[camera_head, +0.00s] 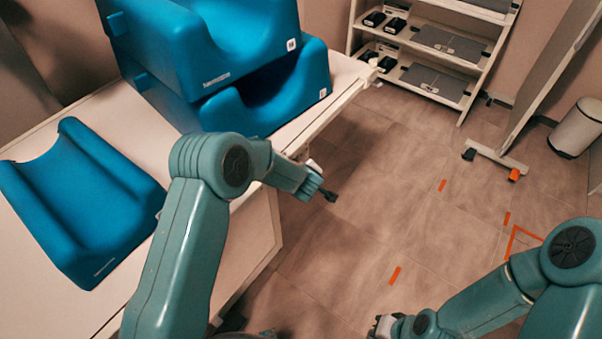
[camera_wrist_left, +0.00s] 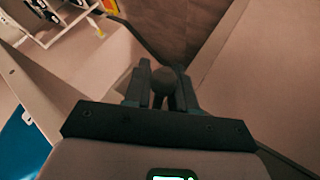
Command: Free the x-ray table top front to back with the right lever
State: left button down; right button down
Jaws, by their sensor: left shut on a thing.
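The x-ray table top (camera_head: 28,290) is a pale flat surface at the left in the head view, with its long edge running to the upper right. My left gripper (camera_head: 328,194) is just beyond and below that edge. In the left wrist view my left gripper (camera_wrist_left: 162,98) is shut on a dark lever (camera_wrist_left: 138,38), with its round knob (camera_wrist_left: 163,78) between the fingers. In the head view the lever is too small and hidden to make out. My right gripper (camera_head: 383,325) is at the bottom edge, away from the table, and its fingers are not clear.
Blue cushions (camera_head: 85,190) lie on the table top, some stacked at the back (camera_head: 265,95). A shelf rack (camera_head: 432,50) stands at the back, with a wheeled panel (camera_head: 545,75) and a white bin (camera_head: 577,128) at the right. The floor in the middle is clear.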

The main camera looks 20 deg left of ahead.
dwell(0.3)
pick_arm(q)
jog(key=c, duration=1)
grip_release()
jog(key=shift+w, duration=0.1)
jog(key=v, duration=1.6)
jog(key=shift+r+p, duration=0.2)
jog(key=shift+p, duration=0.15)
jog(key=shift+a, duration=0.1)
